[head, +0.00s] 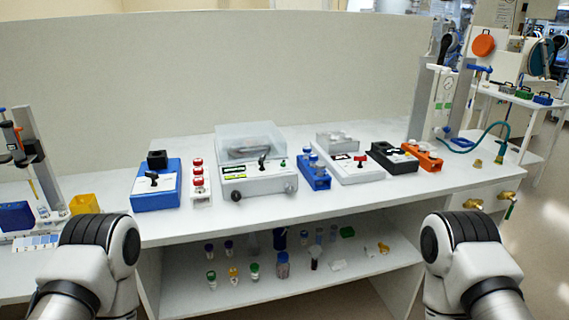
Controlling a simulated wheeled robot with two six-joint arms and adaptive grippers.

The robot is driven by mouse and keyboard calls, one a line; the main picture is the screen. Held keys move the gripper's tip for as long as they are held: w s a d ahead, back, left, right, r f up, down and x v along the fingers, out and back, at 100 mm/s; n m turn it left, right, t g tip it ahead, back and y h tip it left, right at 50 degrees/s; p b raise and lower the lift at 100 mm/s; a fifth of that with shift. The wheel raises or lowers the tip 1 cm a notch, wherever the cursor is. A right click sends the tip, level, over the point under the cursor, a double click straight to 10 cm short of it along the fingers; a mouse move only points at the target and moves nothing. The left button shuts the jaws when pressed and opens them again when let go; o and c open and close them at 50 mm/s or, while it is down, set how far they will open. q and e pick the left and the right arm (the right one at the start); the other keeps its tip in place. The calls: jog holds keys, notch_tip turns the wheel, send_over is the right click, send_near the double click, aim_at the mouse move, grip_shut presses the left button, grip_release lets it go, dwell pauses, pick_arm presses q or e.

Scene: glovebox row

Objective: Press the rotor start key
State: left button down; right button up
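A grey and white benchtop machine with a clear box-like cover (251,140) stands mid-bench, and a dark rotor-like shape shows under the cover. Its front body (262,185) carries a small green key (283,163), a black lever (262,161), a yellow-green display (236,176) and dark round knobs at the lower front. No label is readable, so I cannot tell which control is the rotor start key. Only links of my two arms show, at the lower left and lower right. Both grippers are out of view, and nothing of mine touches the machine.
Left of it are a blue device (156,190) and a rack of red-capped vials (200,184). Right are a blue rack (314,172), a white device with a red part (360,158), a black box (390,157) and an orange rack (422,156). The shelf below (250,297) holds small bottles.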

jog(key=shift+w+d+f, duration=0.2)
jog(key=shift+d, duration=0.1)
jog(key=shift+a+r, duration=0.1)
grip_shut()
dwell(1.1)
